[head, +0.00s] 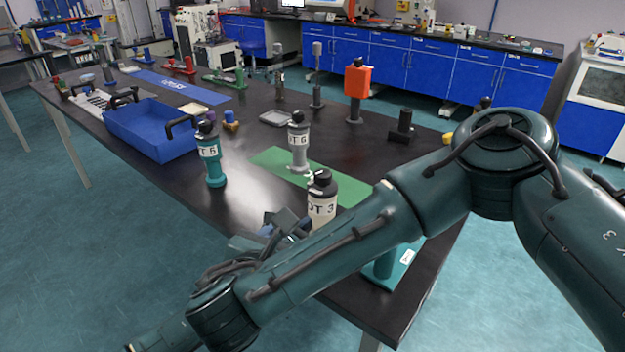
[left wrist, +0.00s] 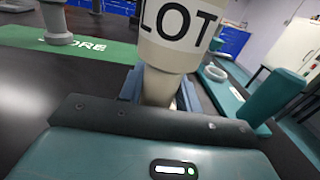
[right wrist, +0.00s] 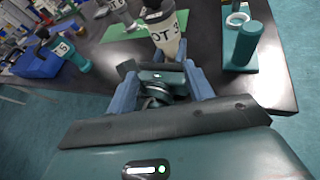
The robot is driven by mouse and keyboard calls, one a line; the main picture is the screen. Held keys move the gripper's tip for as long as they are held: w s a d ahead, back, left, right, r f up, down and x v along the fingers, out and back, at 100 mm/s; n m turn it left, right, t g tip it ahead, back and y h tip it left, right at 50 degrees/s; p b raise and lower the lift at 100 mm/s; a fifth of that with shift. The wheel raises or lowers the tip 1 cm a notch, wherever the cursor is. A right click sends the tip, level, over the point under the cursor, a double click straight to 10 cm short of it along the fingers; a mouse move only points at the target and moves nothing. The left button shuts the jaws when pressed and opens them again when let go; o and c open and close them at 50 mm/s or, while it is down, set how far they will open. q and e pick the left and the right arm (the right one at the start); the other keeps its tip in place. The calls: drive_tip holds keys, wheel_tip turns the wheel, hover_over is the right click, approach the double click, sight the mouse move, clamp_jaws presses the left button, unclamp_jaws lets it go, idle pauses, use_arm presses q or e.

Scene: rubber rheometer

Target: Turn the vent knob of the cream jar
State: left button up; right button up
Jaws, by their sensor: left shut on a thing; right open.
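The cream jar (head: 323,207) with a "LOT 3" label stands near the table's front edge; its black vent knob (head: 322,180) is on top. My right arm hides the jar's lower part in the head view. In the left wrist view my left gripper (left wrist: 160,92) is shut on the narrow lower part of the cream jar (left wrist: 178,50), below the label. My right gripper (right wrist: 160,76) is open and empty, with its fingers apart. The jar (right wrist: 163,30) and my left gripper (right wrist: 157,88) show beyond and between those fingers. In the head view the right gripper (head: 283,222) is left of the jar.
A grey jar (head: 299,143) stands on a green mat (head: 268,160) behind the cream jar. A teal jar (head: 211,160) is to the left, beside a blue tray (head: 150,143). A teal stand (right wrist: 240,55) is right of the cream jar, close to the table's edge.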

sight(313, 184)
drive_tip(key=s+a+m+g+y, duration=0.1)
drive_tip(key=a+m+g+y, duration=0.35)
drive_tip(key=g, duration=0.55)
drive_tip(key=w+d+r+m+g+y, duration=0.35)
drive_tip(key=w+g+y, duration=0.2)
drive_tip(key=y, duration=0.25)
drive_tip(key=w+d+m+t+y, duration=0.2)
drive_tip(key=w+d+m+y, duration=0.2)
drive_tip(key=d, duration=0.4)
drive_tip(key=w+d+m+t+y, duration=0.3)
drive_tip(key=w+d+y, duration=0.15)
drive_tip(key=d, duration=0.35)
drive_tip(key=a, duration=1.1)
drive_tip(key=shift+w+a+f, duration=0.15)
drive_tip(key=shift+w+a, duration=0.2)
drive_tip(key=shift+w, duration=0.05)
